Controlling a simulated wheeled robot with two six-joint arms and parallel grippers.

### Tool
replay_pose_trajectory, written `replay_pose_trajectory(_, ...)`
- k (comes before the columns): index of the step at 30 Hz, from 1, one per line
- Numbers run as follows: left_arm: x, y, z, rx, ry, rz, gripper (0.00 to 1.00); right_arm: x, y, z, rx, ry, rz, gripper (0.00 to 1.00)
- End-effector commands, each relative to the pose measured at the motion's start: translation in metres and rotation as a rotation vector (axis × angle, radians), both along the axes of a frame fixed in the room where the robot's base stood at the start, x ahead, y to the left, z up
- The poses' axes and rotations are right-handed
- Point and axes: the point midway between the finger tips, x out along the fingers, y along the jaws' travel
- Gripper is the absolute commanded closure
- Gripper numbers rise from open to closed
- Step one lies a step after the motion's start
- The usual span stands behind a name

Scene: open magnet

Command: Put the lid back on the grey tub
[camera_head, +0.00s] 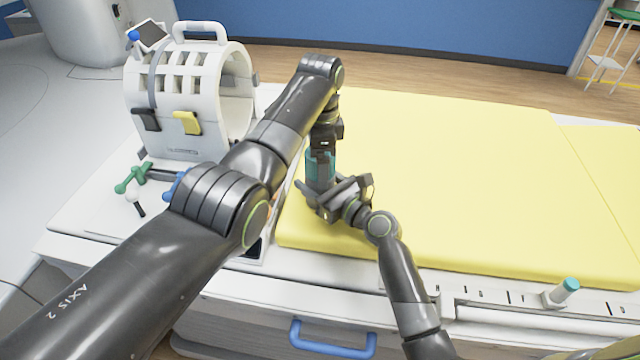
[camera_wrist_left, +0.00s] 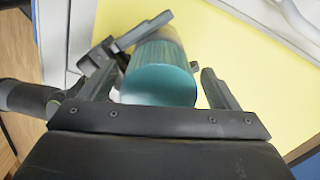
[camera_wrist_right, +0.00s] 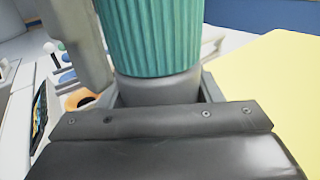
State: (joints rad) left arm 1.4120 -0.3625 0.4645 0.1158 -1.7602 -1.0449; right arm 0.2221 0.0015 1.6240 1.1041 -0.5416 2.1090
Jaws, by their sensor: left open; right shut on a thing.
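The grey tub (camera_head: 319,192) is upright above the front left part of the yellow pad. The teal ribbed lid (camera_head: 319,163) is on top of it, in line with it. In the right wrist view the lid (camera_wrist_right: 152,38) meets the grey tub body (camera_wrist_right: 158,92) with no clear gap. My right gripper (camera_head: 328,203) is shut on the tub's body. My left gripper (camera_head: 322,145) comes down from above and is open, with its fingers either side of the lid. The left wrist view shows the lid's smooth top (camera_wrist_left: 158,86) between the fingers. I cannot tell whether they touch it.
The yellow pad (camera_head: 460,190) is flat and clear to the right. A white ring-shaped coil (camera_head: 185,95) stands at the back left. Small green and blue-handled items (camera_head: 133,180) lie before it. A blue drawer handle (camera_head: 332,340) is at the front.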

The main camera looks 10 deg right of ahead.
Motion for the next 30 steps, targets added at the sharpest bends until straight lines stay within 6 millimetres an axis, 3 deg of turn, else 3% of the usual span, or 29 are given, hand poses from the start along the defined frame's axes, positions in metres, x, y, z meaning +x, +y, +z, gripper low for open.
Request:
replay_pose_trajectory(8,0.001,0.000,0.015,0.000,-0.003,0.001,0.16,0.000,0.000,0.000,-0.001,0.001,0.000,1.00)
replay_pose_trajectory(21,0.001,0.000,0.102,0.001,-0.001,0.001,0.16,0.000,0.000,0.000,-0.001,0.001,0.000,1.00)
replay_pose_trajectory(30,0.000,0.000,0.120,0.000,0.001,0.000,0.16,0.000,0.000,0.000,-0.001,0.001,0.000,1.00)
